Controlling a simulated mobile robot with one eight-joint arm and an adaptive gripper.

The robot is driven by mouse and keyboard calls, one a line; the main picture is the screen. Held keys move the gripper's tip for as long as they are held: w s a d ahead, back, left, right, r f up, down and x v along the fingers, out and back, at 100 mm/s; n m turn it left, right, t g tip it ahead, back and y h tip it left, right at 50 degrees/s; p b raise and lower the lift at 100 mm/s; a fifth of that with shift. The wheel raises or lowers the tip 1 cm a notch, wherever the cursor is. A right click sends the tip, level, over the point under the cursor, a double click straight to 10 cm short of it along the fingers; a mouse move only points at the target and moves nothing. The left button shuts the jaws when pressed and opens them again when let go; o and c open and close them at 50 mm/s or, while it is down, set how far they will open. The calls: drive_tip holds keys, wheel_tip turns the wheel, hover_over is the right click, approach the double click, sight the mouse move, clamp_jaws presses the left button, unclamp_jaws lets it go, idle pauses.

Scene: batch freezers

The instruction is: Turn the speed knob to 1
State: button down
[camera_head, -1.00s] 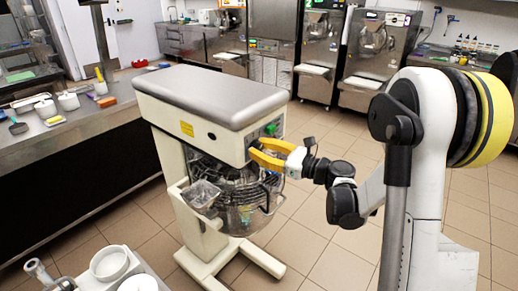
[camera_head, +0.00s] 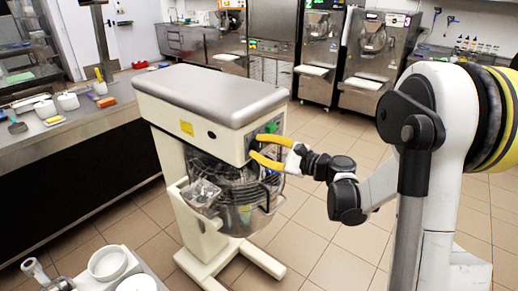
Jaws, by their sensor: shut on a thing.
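The mixer (camera_head: 205,100) is a cream planetary mixer with a grey top cover, standing in the middle of the floor. Its front face carries a small green-lit control panel (camera_head: 270,128) at the right. My gripper (camera_head: 255,146) reaches in from the right with its two yellow fingers against this face, just below the panel. The fingers are apart, one above the other, shut on the speed knob between their tips. The knob is too small and too covered to make out, and its setting cannot be read.
The mixer's bowl and wire guard (camera_head: 235,195) are right below my gripper. A dark-fronted counter (camera_head: 70,135) with containers runs along the left. A white cart (camera_head: 105,275) stands at the front left. Steel freezers (camera_head: 375,60) line the back. Tiled floor is open around the mixer.

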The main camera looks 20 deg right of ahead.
drive_tip(key=n, duration=0.5)
drive_tip(key=shift+h+b, duration=0.3)
drive_tip(key=n, duration=0.4)
drive_tip(key=shift+n+h+b, duration=0.3)
drive_tip(key=shift+n, duration=0.3)
drive_tip(key=c, duration=1)
unclamp_jaws()
drive_tip(key=shift+c, duration=0.2)
drive_tip(key=v, duration=1.2)
